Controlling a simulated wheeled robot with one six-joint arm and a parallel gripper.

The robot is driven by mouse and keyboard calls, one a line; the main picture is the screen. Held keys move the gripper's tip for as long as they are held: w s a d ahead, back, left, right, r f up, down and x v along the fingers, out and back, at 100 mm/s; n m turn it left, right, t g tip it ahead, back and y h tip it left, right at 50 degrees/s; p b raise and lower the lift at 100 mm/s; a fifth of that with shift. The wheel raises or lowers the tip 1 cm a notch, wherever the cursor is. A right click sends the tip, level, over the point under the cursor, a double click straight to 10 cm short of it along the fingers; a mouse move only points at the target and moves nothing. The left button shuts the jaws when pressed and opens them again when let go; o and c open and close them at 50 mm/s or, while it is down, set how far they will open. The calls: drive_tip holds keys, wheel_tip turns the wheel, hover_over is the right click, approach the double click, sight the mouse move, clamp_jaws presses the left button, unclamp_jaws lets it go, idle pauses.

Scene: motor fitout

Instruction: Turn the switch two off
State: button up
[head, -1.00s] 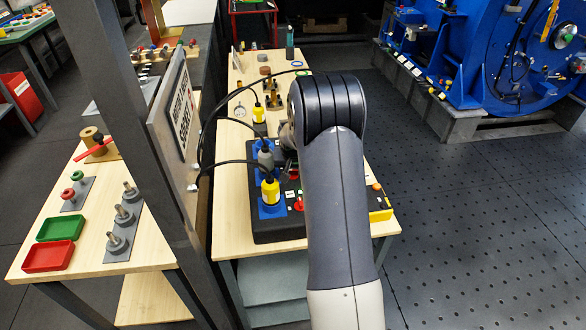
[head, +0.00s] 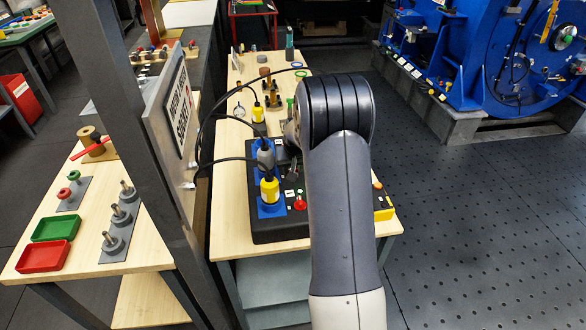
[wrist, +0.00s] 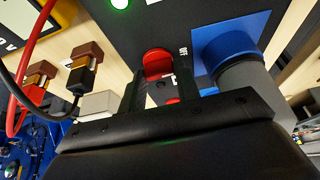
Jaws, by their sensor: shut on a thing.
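In the wrist view a red switch knob (wrist: 157,62) stands on the black panel (wrist: 205,40), beside a small OFF label (wrist: 183,51). The two dark fingers of my gripper (wrist: 158,80) are shut on this red knob, one on each side. I cannot read which number the switch has. In the head view the black panel (head: 272,232) lies on the wooden table, and my arm covers the gripper and the held knob. Another red knob (head: 299,203) shows near the yellow plug.
A grey plug (wrist: 245,85) in a blue socket (wrist: 225,45) is close to the right finger. A yellow plug (head: 269,190) sits in the nearer socket, with black cables behind. A post with a sign plate (head: 178,105) stands left of the panel. Open floor (head: 480,230) lies to the right.

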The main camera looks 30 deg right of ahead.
drive_tip(key=o, duration=1)
drive_tip(key=b+v, duration=0.2)
drive_tip(key=v, duration=0.8)
drive_tip(key=shift+s+r, duration=0.2)
drive_tip(key=shift+r, duration=0.15)
drive_tip(key=p+x, duration=0.2)
drive_tip(key=x, duration=0.9)
drive_tip(key=shift+a+r+p, duration=0.1)
drive_tip(key=shift+r+p, duration=0.05)
drive_tip(key=shift+p, duration=0.25)
